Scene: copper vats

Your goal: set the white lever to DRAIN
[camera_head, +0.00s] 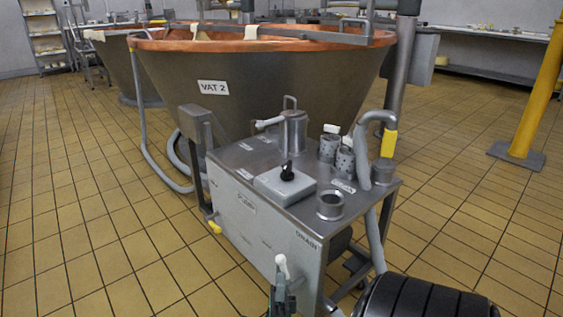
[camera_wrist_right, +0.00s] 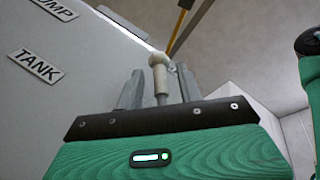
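The white lever (camera_head: 282,264) is on the lower front panel (camera_head: 243,226) of the steel pump cart. Its pale knob and metal stem also show in the right wrist view (camera_wrist_right: 158,64). My right gripper (camera_head: 283,292) is at the lever, with one finger on each side of it and narrow gaps between. The gripper looks open. The DRAIN label (camera_head: 307,240) is at the panel's right end, up and right of the lever. The TANK label (camera_wrist_right: 36,67) shows at the left in the wrist view. My left gripper is not in view.
The cart top (camera_head: 280,203) holds a grey box with a black knob (camera_head: 286,182), metal cylinders (camera_head: 345,160) and a thick grey hose (camera_head: 362,150). Copper-rimmed VAT 2 (camera_head: 255,85) stands behind. A yellow post (camera_head: 541,85) is at right. Tiled floor is clear at left.

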